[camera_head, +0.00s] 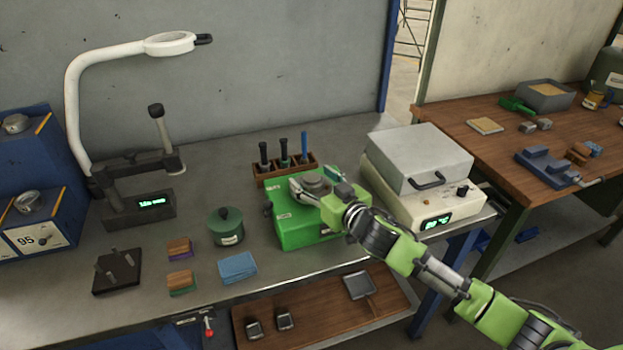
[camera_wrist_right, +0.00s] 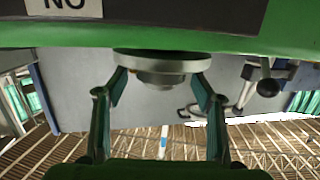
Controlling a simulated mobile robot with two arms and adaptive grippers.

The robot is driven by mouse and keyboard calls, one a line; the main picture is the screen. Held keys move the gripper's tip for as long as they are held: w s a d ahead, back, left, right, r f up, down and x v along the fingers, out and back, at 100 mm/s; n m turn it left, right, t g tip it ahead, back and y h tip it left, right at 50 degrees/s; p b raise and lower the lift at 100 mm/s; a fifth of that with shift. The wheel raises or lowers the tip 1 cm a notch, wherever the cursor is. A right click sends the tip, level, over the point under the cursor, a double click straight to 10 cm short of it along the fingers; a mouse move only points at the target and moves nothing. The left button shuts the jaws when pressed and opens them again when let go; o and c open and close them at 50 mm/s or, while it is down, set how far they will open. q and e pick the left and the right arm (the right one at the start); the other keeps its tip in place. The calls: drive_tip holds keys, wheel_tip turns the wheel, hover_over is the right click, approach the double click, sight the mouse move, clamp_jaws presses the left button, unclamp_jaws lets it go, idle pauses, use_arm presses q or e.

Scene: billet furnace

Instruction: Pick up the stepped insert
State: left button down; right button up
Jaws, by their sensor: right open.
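The stepped insert (camera_head: 316,182) looks like a grey round metal piece with steps, sitting on top of the green box (camera_head: 290,228). In the right wrist view the stepped insert (camera_wrist_right: 162,66) appears between the two fingers. My right gripper (camera_head: 312,190) is at the top of the green box, its fingers to either side of the insert. It also shows in the wrist view (camera_wrist_right: 160,92), open, with gaps that make contact hard to judge. Part of the insert is hidden by the gripper in the head view. My left gripper is not in view.
A wooden rack (camera_head: 272,174) with upright tools stands behind the green box. A white heater (camera_head: 412,205) with a grey lid is close on the right. The front bench surface is mostly clear.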

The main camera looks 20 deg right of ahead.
drive_tip(key=shift+w+a+f, duration=0.15)
drive_tip(key=shift+w, duration=0.35)
drive_tip(key=c, duration=1.5)
clamp_jaws()
drive_tip(key=shift+r, duration=0.2)
